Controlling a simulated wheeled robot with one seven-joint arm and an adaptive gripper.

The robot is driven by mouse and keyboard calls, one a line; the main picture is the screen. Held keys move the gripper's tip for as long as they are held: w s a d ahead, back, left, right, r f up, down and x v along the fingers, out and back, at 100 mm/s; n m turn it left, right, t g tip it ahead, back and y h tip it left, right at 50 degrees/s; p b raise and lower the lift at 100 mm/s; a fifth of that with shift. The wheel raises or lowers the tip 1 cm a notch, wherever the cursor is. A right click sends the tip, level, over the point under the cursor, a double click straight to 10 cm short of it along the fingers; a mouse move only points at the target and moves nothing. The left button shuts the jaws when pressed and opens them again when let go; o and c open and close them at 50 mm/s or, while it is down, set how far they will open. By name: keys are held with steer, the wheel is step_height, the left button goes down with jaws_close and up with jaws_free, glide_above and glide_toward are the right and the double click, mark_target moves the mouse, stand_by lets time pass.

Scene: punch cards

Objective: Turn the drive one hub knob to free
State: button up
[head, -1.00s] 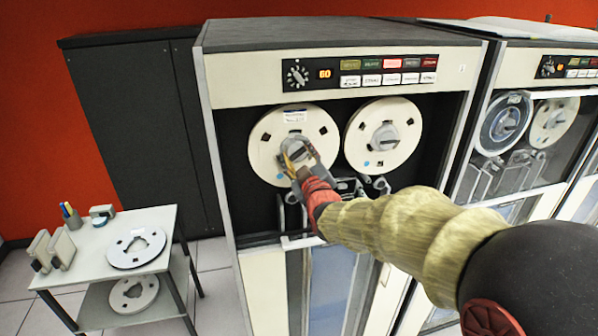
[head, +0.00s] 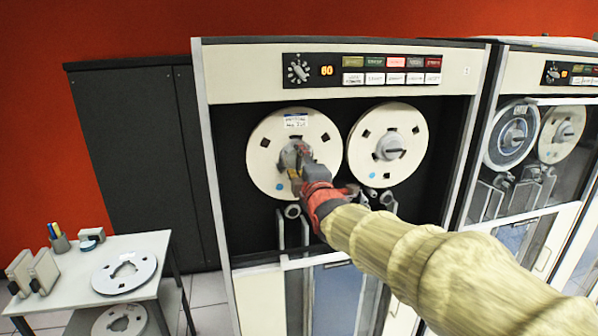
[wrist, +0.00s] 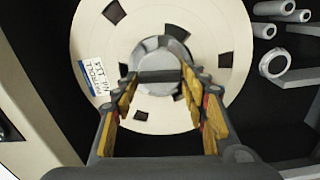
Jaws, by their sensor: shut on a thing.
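Drive one is the large cabinet (head: 235,90) with two cream reels. The left reel (head: 262,140) has a white and blue label near its top. Its grey hub knob (head: 291,150) is partly hidden by my gripper (head: 297,170) in the head view. In the wrist view the round hub knob (wrist: 157,55) has a dark crossbar lying nearly level in the picture. My gripper (wrist: 161,82) has its yellow-padded fingers on either side of that bar and is shut on the knob. The bar's exact angle is hidden in the head view.
The right reel (head: 362,170) with its own knob (head: 390,147) is close beside my gripper. Rollers (head: 292,210) stick out below the reels. A second drive (head: 489,205) stands at the right. A side table (head: 140,245) with a loose reel is at lower left.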

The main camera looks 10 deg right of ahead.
steer(key=shift+n+b, duration=0.4)
steer(key=shift+n, duration=0.2)
steer(key=o, duration=1.1)
steer(key=shift+c, duration=0.2)
steer(key=shift+s, duration=0.1)
steer(key=s, duration=1.1)
steer(key=shift+s, duration=0.4)
